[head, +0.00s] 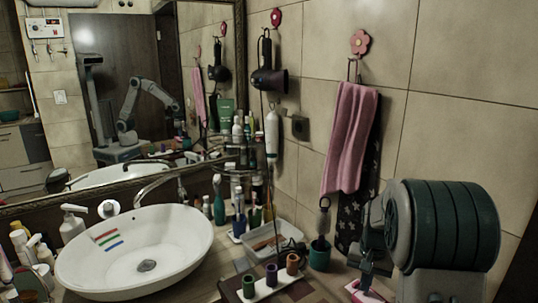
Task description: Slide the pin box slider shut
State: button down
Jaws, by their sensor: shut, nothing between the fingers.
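A small pink and white item (354,289), which looks like the pin box, lies on the counter at the bottom right. My gripper and arm cover part of it, and the frame's bottom edge cuts it off. Its slider cannot be made out. My gripper (367,285) points down over this item, shut and with nothing held. Whether the fingertips touch it cannot be told.
A white tray (265,293) with three coloured cups stands left of my gripper. A teal cup (319,256) and a clear container (272,239) stand behind. The white basin (190,250) fills the left. A pink towel (350,140) hangs on the wall above.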

jog(key=shift+f+b, duration=0.3)
jog(key=shift+f, duration=0.2)
jog(key=shift+s+d, duration=0.1)
jog(key=shift+s, duration=0.05)
jog(key=shift+s+d, duration=0.2)
jog(key=shift+s, duration=0.1)
jog(key=shift+r, duration=0.2)
dwell(0.4)
notch_tip(320, 180, up, 7)
jog(key=p, duration=0.4)
jog(key=shift+f+p, duration=0.15)
jog(key=shift+p, duration=0.15)
